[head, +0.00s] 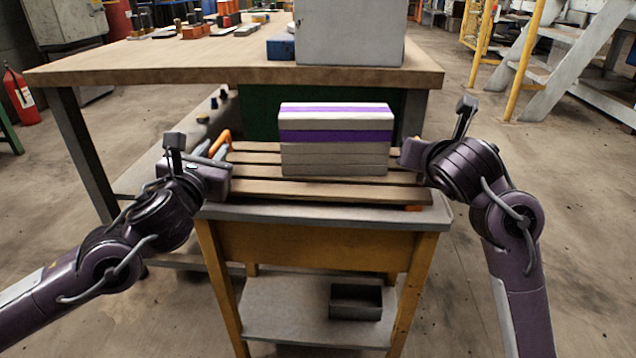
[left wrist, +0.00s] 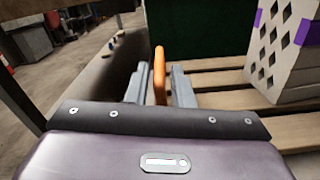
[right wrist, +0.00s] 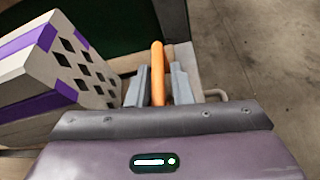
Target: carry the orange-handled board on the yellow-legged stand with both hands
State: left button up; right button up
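The slatted wooden board (head: 255,187) lies on the yellow-legged stand (head: 310,245). A pale hollow brick block with purple bands (head: 334,155) sits on the board. My left gripper (head: 222,160) is at the board's left end; in the left wrist view its open fingers (left wrist: 159,88) stand either side of an orange handle (left wrist: 159,72), with gaps showing. My right gripper (head: 408,153) is at the right end; in the right wrist view its fingers (right wrist: 159,88) stand either side of the other orange handle (right wrist: 157,70), with narrow gaps. The head view mostly hides the right handle.
A wooden workbench (head: 160,70) with a large grey box (head: 350,32) stands just behind the stand. A dark bin (head: 356,301) sits on the stand's lower shelf. Yellow railed steps (head: 560,70) stand at back right. Floor on the right is clear.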

pick_arm(q)
jog(key=shift+o, duration=1.1)
jog(key=shift+r, duration=0.15)
pick_arm(e)
jog(key=shift+o, duration=1.2)
jog(key=shift+r, duration=0.1)
jog(key=shift+s, duration=0.1)
pick_arm(q)
jog(key=s+a, duration=0.1)
jog(key=s, duration=1.1)
jog(key=shift+a, duration=0.15)
pick_arm(e)
jog(key=v, duration=1.1)
jog(key=shift+s, duration=0.4)
jog(key=shift+s+r, duration=0.1)
